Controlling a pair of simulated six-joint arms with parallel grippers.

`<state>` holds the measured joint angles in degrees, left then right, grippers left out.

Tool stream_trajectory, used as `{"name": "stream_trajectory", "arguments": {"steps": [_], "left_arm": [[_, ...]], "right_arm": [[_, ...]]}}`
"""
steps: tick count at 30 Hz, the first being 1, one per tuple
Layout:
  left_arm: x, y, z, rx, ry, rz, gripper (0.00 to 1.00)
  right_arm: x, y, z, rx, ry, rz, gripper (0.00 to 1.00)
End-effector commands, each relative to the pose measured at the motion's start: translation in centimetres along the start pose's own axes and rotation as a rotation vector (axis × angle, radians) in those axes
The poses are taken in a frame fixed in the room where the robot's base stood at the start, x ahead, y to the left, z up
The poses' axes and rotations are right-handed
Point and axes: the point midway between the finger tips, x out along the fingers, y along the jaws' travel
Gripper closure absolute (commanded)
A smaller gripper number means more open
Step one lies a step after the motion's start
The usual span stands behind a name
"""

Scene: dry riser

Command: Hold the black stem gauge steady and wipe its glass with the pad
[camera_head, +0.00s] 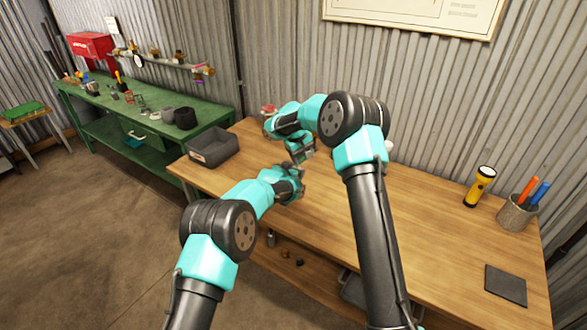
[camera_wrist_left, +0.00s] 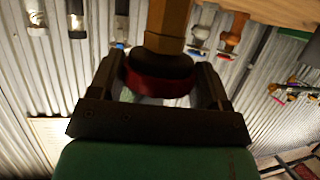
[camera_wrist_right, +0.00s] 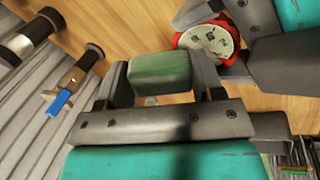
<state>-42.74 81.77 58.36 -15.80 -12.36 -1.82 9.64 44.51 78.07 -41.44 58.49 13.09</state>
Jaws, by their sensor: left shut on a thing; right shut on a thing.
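The gauge, with a red rim and a pale, dark-marked dial (camera_wrist_right: 210,40), shows in the right wrist view. In the left wrist view its dark red case (camera_wrist_left: 158,82), a black collar and a brownish stem show between the fingers. My left gripper (camera_head: 292,180) is shut on it. My right gripper (camera_head: 302,155) is shut on the green pad (camera_wrist_right: 160,72), which is close beside the gauge. I cannot tell whether pad and glass touch. In the head view the gauge and pad are too small and hidden to make out.
The wooden table (camera_head: 420,190) bears a dark grey bin (camera_head: 213,148), a yellow torch (camera_head: 480,187), a cup of markers (camera_head: 517,213) and a dark mat (camera_head: 506,285). A green bench (camera_head: 150,135) stands at the left. The table's middle right is clear.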

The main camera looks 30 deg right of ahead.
Motion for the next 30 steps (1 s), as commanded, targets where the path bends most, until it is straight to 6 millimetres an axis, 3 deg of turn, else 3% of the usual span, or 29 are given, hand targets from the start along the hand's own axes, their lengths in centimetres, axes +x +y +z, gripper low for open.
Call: {"name": "stream_trajectory", "arguments": {"steps": [30], "left_arm": [[0.0,0.0,-0.1,0.000,0.002,0.000,0.65]], "right_arm": [[1.3,-0.3,0.0,0.000,0.000,0.000,0.58]]}}
